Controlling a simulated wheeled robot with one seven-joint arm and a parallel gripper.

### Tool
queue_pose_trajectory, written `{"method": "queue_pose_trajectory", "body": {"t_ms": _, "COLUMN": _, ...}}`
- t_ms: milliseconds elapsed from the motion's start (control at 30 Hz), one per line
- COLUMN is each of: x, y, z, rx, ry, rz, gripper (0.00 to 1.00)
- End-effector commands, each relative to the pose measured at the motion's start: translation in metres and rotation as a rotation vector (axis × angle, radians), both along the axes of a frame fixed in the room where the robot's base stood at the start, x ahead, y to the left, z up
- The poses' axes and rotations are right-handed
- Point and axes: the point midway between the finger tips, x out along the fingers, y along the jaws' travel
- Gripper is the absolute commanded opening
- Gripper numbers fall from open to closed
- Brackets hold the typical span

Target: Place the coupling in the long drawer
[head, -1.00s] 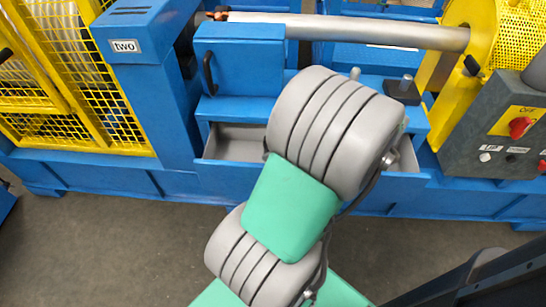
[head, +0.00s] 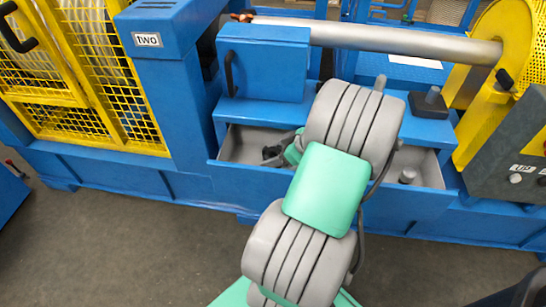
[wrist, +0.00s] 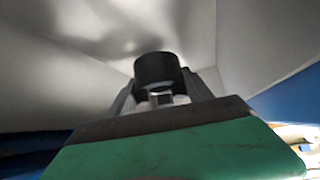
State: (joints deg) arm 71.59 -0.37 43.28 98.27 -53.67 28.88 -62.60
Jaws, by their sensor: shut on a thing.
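The long drawer (head: 430,166) is a grey-lined blue drawer, pulled open below the machine's bed in the head view. My gripper (wrist: 158,92) is shut on the coupling (wrist: 157,68), a short black cylinder between its fingers in the wrist view. Grey drawer walls surround them there. In the head view a dark shape (head: 271,153), seemingly the gripper end with the coupling, shows within the drawer's left half. My arm hides the drawer's middle. Whether the coupling touches the drawer floor I cannot tell.
A small grey cylinder (head: 407,175) stands in the drawer's right end. A black block with a grey peg (head: 430,103) sits on the right ledge.

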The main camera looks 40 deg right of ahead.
Motion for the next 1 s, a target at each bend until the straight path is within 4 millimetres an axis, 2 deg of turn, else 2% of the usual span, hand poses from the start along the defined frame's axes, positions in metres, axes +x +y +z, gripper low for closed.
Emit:
{"method": "queue_pose_trajectory", "body": {"t_ms": 600, "x": 0.000, "y": -0.001, "z": -0.010, "rx": -0.003, "ry": -0.002, "rz": 0.001, "gripper": 0.00}}
{"method": "queue_pose_trajectory", "body": {"t_ms": 633, "x": 0.000, "y": 0.000, "z": -0.012, "rx": 0.000, "ry": 0.000, "rz": 0.000, "gripper": 0.61}}
{"method": "queue_pose_trajectory", "body": {"t_ms": 867, "x": 0.000, "y": 0.000, "z": -0.011, "rx": 0.001, "ry": 0.000, "rz": 0.001, "gripper": 0.80}}
{"method": "queue_pose_trajectory", "body": {"t_ms": 1000, "x": 0.000, "y": 0.000, "z": -0.011, "rx": 0.001, "ry": 0.000, "rz": 0.001, "gripper": 0.81}}
